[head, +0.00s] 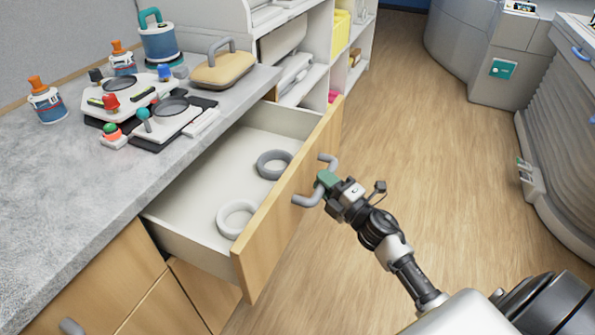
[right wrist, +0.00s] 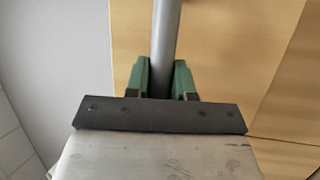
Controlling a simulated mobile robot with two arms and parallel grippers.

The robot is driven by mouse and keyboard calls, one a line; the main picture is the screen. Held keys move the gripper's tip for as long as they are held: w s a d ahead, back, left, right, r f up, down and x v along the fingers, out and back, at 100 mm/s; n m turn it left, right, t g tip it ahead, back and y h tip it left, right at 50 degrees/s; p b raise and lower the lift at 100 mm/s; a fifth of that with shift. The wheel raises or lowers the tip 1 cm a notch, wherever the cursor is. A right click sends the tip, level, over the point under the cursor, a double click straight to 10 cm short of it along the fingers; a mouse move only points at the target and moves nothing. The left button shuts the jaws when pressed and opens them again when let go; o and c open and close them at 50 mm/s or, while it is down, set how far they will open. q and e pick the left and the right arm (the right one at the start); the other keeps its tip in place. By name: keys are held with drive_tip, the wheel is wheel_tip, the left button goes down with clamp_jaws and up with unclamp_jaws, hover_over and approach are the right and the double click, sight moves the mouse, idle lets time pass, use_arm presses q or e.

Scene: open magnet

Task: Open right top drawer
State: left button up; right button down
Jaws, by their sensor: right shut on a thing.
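The top drawer (head: 195,190) is pulled well out from under the grey counter. Its wooden front (head: 290,205) faces right. Its grey bar handle (head: 308,200) is on the front. My right gripper (head: 326,180) is at the handle, and its green fingers are shut on the bar. In the right wrist view the handle (right wrist: 166,45) runs up between the two green fingertips (right wrist: 160,78). Two rings lie in the drawer, a dark grey one (head: 274,153) and a light grey one (head: 222,217). My left gripper is not in view.
The counter (head: 75,185) holds a blue pot (head: 160,42), bottles, trays with small items and a tan lidded case (head: 222,70). Shelves (head: 345,45) stand behind. Wooden floor (head: 430,130) is clear right of the drawer. Large grey machines (head: 470,45) stand at the right.

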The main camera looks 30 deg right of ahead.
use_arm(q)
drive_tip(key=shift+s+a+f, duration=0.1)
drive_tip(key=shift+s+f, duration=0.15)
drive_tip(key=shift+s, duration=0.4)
use_arm(e)
drive_tip(key=s+d, duration=0.8)
drive_tip(key=s, duration=0.3)
drive_tip(key=shift+s+d, duration=0.15)
drive_tip(key=shift+d, duration=0.2)
drive_tip(key=c, duration=1)
unclamp_jaws()
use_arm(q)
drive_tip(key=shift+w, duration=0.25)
use_arm(e)
drive_tip(key=shift+o, duration=0.2)
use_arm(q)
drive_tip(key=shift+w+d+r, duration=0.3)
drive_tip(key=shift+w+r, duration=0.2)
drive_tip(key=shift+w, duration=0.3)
use_arm(e)
drive_tip(key=v, duration=1)
drive_tip(key=shift+s, duration=0.35)
